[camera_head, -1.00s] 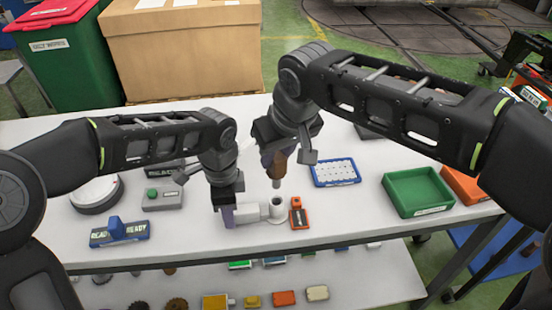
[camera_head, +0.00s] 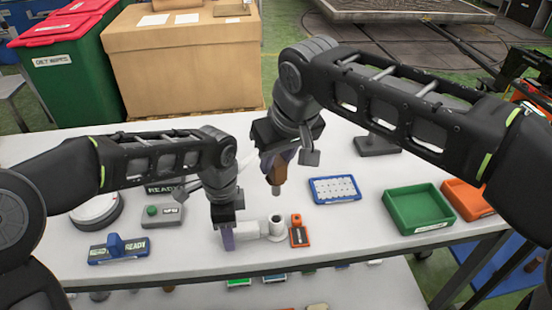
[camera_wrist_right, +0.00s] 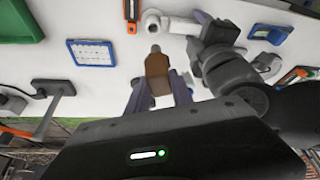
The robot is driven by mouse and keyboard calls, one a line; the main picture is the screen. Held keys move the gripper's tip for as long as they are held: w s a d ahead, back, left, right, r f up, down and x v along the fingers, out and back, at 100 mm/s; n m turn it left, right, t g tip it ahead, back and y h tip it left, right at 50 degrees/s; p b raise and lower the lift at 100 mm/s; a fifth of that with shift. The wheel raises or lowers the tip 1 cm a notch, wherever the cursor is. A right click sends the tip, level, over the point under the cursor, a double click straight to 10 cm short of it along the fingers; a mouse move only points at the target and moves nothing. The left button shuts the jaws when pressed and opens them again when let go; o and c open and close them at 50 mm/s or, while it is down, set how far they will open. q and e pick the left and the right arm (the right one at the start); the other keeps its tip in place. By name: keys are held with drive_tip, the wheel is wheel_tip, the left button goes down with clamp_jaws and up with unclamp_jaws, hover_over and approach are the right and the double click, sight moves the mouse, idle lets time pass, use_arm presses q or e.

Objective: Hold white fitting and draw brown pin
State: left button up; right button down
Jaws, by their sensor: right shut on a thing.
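The white fitting (camera_head: 277,227) lies on the table, with an upright round socket at its right end. My left gripper (camera_head: 228,238) is at the fitting's left end, with its fingers down around that end; how tightly they close is hidden. My right gripper (camera_head: 280,165) is shut on the brown pin (camera_head: 275,178) and holds it upright above the table. The pin's grey tip is clear of the socket, up and behind it in the head view. In the right wrist view the pin (camera_wrist_right: 156,70) shows between the two fingers, and the fitting (camera_wrist_right: 153,22) lies beyond its tip.
An orange block (camera_head: 299,236) stands just right of the fitting. A blue-rimmed tray (camera_head: 335,190), a green tray (camera_head: 418,208) and an orange tray (camera_head: 468,198) lie to the right.

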use_arm(q)
drive_tip(key=shift+r, duration=0.1)
wheel_tip(320, 180, up, 12)
idle(0.7)
drive_tip(key=shift+s+f, duration=0.1)
drive_tip(key=shift+f, duration=0.1)
use_arm(e)
drive_tip(key=shift+s, duration=0.1)
